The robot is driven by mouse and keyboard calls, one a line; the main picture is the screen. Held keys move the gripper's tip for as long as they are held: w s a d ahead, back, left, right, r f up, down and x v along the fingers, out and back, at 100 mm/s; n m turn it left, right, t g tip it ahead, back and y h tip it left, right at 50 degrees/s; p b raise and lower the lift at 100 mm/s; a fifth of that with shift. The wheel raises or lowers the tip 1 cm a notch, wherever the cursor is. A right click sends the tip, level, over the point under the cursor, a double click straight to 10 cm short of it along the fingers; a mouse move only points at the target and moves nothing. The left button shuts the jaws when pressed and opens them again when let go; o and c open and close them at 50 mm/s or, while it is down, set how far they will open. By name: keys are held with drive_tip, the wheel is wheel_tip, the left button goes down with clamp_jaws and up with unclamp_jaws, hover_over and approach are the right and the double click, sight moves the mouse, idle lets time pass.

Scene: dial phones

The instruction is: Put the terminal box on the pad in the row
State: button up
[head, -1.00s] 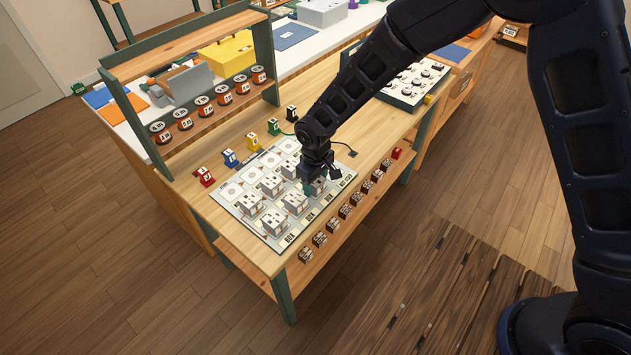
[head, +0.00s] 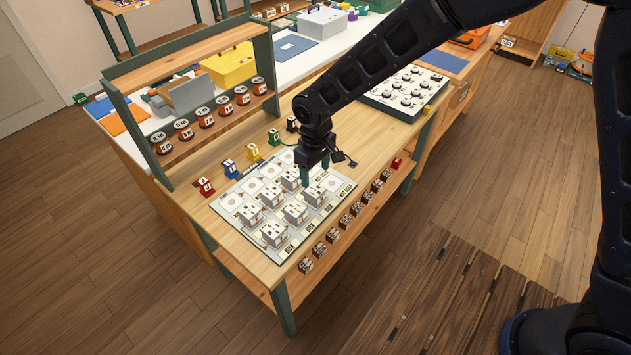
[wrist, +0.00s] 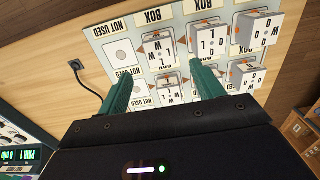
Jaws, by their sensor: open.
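Several white terminal boxes with dark letters stand on the light board (head: 240,184) in two rows. In the front row are a left box (head: 274,233), a middle box (head: 295,212) and a right box (head: 315,194). My gripper (head: 315,176) is open and empty just above the right box, with its green fingers apart. In the wrist view my gripper (wrist: 164,84) shows a box (wrist: 158,46) beyond the fingertips and another (wrist: 168,82) between the fingers. Empty round pads lie in the back row (head: 233,203) and the "NOT USED" column (wrist: 121,52).
Red, blue, yellow and green blocks (head: 253,151) stand behind the board. A shelf of round orange-and-black pieces (head: 205,117) rises at the back left. A knob panel (head: 405,90) stands at the right. Small brown blocks (head: 332,235) line the lower front shelf.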

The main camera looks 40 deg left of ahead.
drive_tip(key=shift+r, duration=1.2)
drive_tip(key=w+d+r+m, duration=0.2)
drive_tip(key=w+d+r, duration=0.3)
drive_tip(key=w, duration=0.3)
drive_tip(key=w+d+r+m, duration=0.1)
drive_tip(key=w+d+r, duration=0.4)
drive_tip(key=w, duration=0.4)
drive_tip(key=w+d+r+m+t, duration=0.1)
drive_tip(key=w+d+r+m, duration=0.1)
drive_tip(key=w+d+r, duration=0.3)
drive_tip(key=w+d+r+m+y, duration=0.1)
drive_tip(key=w+d, duration=0.2)
drive_tip(key=d, duration=0.4)
drive_tip(key=w+d+r+m+t, duration=0.1)
drive_tip(key=w+d+r+m, duration=0.1)
drive_tip(key=w+d+r, duration=0.3)
drive_tip(key=d+r+m+t, duration=0.1)
drive_tip(key=d+r+m, duration=0.1)
drive_tip(key=d, duration=0.9)
drive_tip(key=d+r+m, duration=0.3)
drive_tip(key=d, duration=0.9)
drive_tip(key=s+d+m, duration=0.2)
drive_tip(key=s+d, duration=0.3)
drive_tip(key=d, duration=0.3)
drive_tip(key=s+d+m+t+h, duration=0.1)
drive_tip(key=s+d+m, duration=0.2)
drive_tip(key=s+d, duration=0.2)
drive_tip(key=d, duration=0.3)
drive_tip(key=shift+d+t, duration=0.2)
drive_tip(key=shift+t, duration=0.1)
